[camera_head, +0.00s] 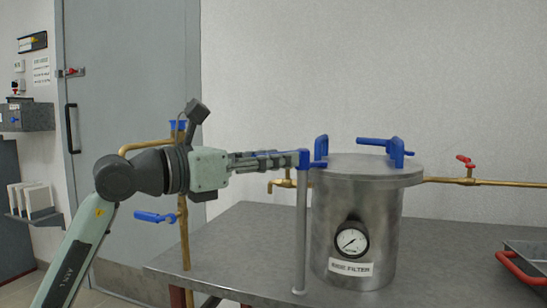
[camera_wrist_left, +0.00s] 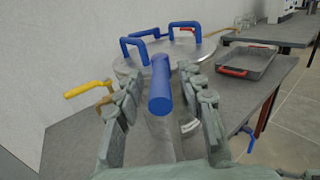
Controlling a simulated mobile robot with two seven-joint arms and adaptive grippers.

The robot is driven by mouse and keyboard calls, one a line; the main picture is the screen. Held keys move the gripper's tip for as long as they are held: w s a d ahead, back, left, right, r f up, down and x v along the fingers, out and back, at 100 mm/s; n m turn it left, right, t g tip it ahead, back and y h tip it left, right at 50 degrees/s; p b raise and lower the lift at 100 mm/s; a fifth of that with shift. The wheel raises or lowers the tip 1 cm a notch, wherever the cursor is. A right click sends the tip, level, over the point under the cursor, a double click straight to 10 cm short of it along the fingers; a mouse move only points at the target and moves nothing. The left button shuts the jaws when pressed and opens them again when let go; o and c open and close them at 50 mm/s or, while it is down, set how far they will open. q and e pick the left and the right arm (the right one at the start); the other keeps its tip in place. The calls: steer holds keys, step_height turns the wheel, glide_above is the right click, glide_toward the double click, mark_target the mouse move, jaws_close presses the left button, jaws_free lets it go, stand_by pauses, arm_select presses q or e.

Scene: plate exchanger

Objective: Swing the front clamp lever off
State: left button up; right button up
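The steel filter vessel (camera_head: 335,215) stands on the bench, with a gauge on its front and a round flat lid (camera_head: 365,168). Blue clamps sit on the lid rim. One blue clamp lever (camera_head: 318,164) is at the left of the lid beside my left gripper (camera_head: 290,160). In the left wrist view a blue lever bar (camera_wrist_left: 160,88) lies between the two fingers, pointing toward the palm. The fingers (camera_wrist_left: 160,78) are apart, with gaps visible on both sides of the bar. Other blue clamps (camera_wrist_left: 140,48) stand beyond it. My right gripper is out of view.
A brass pipe with a red-handled valve (camera_head: 466,168) runs right of the vessel. A brass pipe (camera_head: 183,240) with blue handles stands left of the bench. A tray with red handles (camera_head: 525,270) lies at right. A yellow valve handle (camera_wrist_left: 87,89) shows left of the fingers.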

arm_select(q)
jaws_close()
stand_by(0.3)
stand_by(0.5)
